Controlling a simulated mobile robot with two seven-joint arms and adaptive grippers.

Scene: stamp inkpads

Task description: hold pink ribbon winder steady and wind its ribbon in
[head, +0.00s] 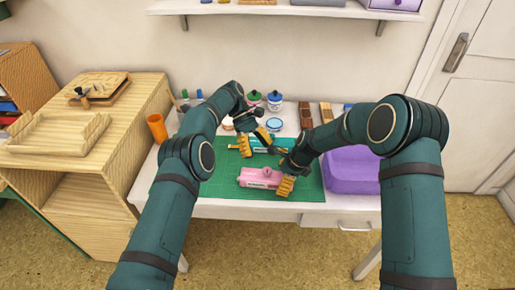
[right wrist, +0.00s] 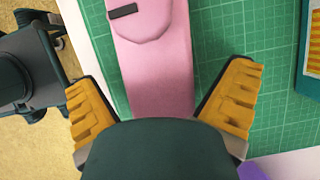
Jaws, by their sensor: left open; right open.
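The pink ribbon winder (head: 257,178) lies on the green cutting mat on the table. In the right wrist view the pink winder (right wrist: 152,65) shows a rounded raised part and a small dark bar. My right gripper (head: 281,172) is open at the winder's right end. Its two yellow fingers stand apart on either side of the pink body in the right wrist view, with green mat showing beside it. My left gripper (head: 257,141) is open farther back, over a teal-and-white item (head: 262,144), apart from the pink winder. I cannot make out a loose ribbon.
A purple case (head: 352,171) stands right of the green mat (head: 215,187). Ink jars (head: 274,101) and wooden blocks (head: 305,113) line the back. The mat's front left is clear.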

